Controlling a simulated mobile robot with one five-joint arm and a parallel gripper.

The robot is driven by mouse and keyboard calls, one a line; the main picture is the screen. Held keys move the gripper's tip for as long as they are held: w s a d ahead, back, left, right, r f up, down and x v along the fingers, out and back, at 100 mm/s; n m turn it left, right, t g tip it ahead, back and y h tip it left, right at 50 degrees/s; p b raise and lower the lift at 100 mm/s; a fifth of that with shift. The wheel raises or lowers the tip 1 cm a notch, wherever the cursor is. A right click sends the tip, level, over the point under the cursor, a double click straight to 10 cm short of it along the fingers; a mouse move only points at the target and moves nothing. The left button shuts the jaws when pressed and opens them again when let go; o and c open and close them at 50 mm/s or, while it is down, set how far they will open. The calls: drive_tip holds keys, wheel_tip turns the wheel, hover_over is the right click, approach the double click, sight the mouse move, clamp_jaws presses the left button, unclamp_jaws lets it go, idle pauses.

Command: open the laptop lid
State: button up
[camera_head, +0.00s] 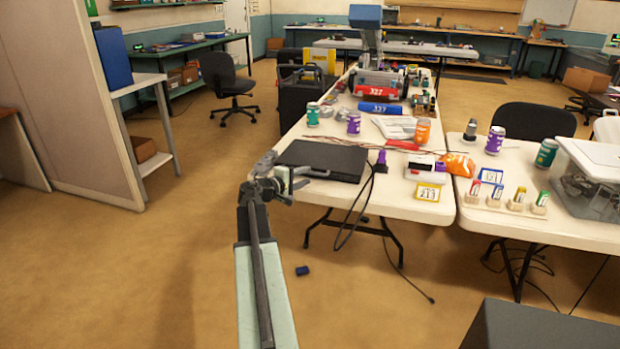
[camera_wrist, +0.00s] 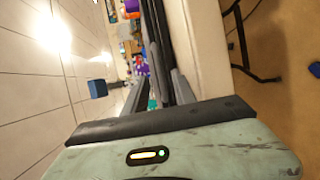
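The laptop (camera_head: 322,160) is a flat, dark slab lying closed near the front left corner of the white table. In the wrist view, turned sideways, its dark edge (camera_wrist: 158,42) runs down from the top between and ahead of my fingers. My gripper (camera_head: 303,178) is at the laptop's front left edge in the head view. In the wrist view my gripper (camera_wrist: 157,85) has its two grey fingers spread apart, and nothing is clearly held. I cannot tell whether a finger touches the laptop.
The white table (camera_head: 395,203) carries a purple object (camera_head: 381,162) and a dark cable beside the laptop. A small blue object (camera_head: 302,270) lies on the floor. Open floor lies to the left.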

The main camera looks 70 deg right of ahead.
sight(312, 173)
drive_tip(key=x, duration=0.3)
drive_tip(key=shift+d+f, duration=0.1)
drive_tip(key=shift+d, duration=0.2)
drive_tip(key=shift+s, duration=0.1)
clamp_jaws()
drive_tip(key=shift+a, duration=0.1)
idle(0.9)
